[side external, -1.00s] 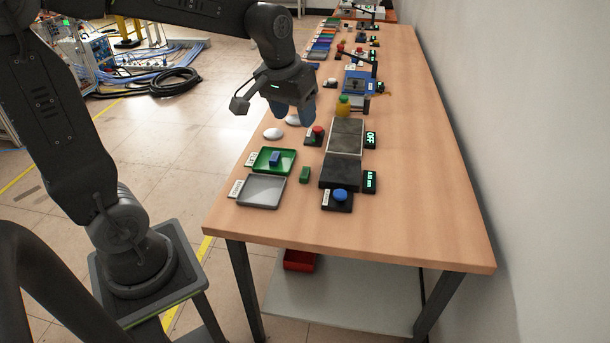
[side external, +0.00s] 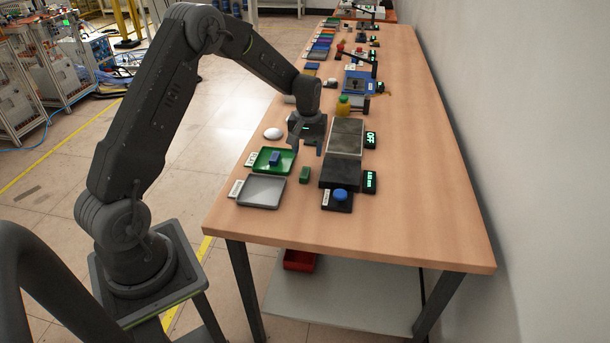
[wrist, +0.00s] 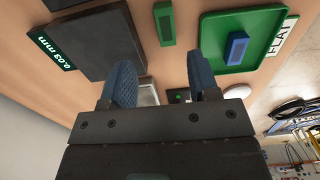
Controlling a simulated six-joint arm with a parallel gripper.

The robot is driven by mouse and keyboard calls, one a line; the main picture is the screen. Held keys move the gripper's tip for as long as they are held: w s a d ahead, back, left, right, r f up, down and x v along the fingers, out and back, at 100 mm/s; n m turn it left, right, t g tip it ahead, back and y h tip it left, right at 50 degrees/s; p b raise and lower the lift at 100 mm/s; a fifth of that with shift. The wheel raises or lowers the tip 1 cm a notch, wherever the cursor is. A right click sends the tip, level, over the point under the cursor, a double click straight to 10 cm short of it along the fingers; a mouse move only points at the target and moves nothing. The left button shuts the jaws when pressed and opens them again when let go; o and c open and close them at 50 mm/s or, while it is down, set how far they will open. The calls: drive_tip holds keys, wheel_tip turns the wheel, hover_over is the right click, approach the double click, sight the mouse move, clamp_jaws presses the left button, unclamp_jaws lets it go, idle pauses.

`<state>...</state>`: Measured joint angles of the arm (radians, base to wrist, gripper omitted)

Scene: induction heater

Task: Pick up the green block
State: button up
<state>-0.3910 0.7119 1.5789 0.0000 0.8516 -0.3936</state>
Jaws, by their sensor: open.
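The green block (side external: 305,174) stands on the table between the green tray and the dark plate. It also shows in the wrist view (wrist: 164,22), at the top, beyond the fingertips. My gripper (side external: 307,150) is above the table, behind and above the green block in the side view, apart from it. In the wrist view my gripper (wrist: 163,82) has its two blue fingers spread with nothing between them but background.
A green tray (side external: 259,168) holds a blue block (side external: 274,158). A grey tray (side external: 261,191) is nearer. A dark plate (side external: 340,172) and a blue button (side external: 340,195) stand to the right. The front table area (side external: 400,235) is clear.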

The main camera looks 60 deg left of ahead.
sight(305, 172)
wheel_tip(305, 172, down, 3)
drive_tip(key=shift+f, duration=0.1)
drive_tip(key=shift+s+a+f, duration=0.1)
drive_tip(key=shift+a+f, duration=0.1)
drive_tip(key=shift+f, duration=1.15)
drive_tip(key=shift+s+a+f, duration=0.1)
drive_tip(key=shift+a+f, duration=0.05)
drive_tip(key=shift+f, duration=1.2)
clamp_jaws()
